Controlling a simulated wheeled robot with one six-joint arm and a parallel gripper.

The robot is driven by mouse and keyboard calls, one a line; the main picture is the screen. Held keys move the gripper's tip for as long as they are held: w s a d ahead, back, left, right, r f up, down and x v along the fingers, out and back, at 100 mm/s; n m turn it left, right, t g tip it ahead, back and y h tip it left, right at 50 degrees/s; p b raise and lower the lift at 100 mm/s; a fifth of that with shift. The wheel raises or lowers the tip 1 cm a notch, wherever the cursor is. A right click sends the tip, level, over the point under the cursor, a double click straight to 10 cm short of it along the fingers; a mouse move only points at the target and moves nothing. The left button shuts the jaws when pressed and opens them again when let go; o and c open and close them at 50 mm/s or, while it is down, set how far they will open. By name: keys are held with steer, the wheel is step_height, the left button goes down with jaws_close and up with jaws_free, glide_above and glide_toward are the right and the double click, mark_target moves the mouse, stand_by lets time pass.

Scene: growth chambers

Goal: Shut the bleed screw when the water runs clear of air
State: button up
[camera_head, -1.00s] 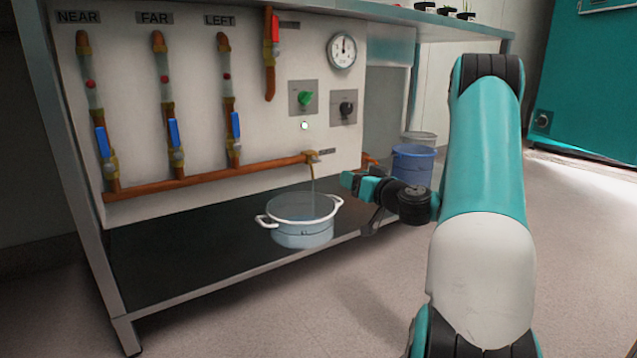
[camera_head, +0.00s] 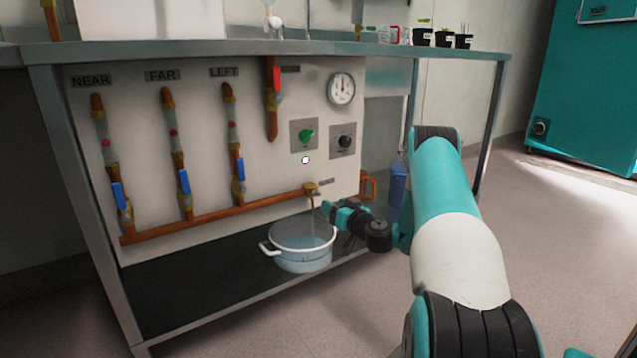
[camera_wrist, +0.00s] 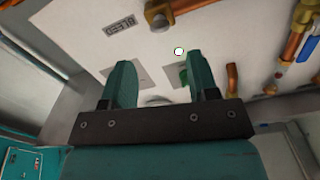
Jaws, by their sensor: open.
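The bleed screw (camera_head: 311,188) is a brass fitting at the right end of the copper pipe. A thin stream (camera_head: 313,209) falls from it into a white pot (camera_head: 276,254) holding water. Whether the stream carries air is too small to tell. In the wrist view the brass fitting (camera_wrist: 157,16) is at the top, beside an upside-down BLEED label (camera_wrist: 120,26). My gripper (camera_head: 330,207) is just right of the stream, slightly below the screw and above the pot's right rim. In the wrist view my gripper (camera_wrist: 160,75) is open and empty, with the screw beyond its fingertips.
The panel carries blue-handled valves (camera_head: 184,181), a red handle (camera_head: 276,78), a gauge (camera_head: 341,88), a green knob (camera_head: 306,136) and a black knob (camera_head: 345,142). The bench top overhangs the panel.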

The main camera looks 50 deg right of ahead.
mark_target(319, 196)
steer(key=shift+p+x, duration=3.05)
steer(key=shift+x, duration=1.35)
steer(key=c, duration=0.9)
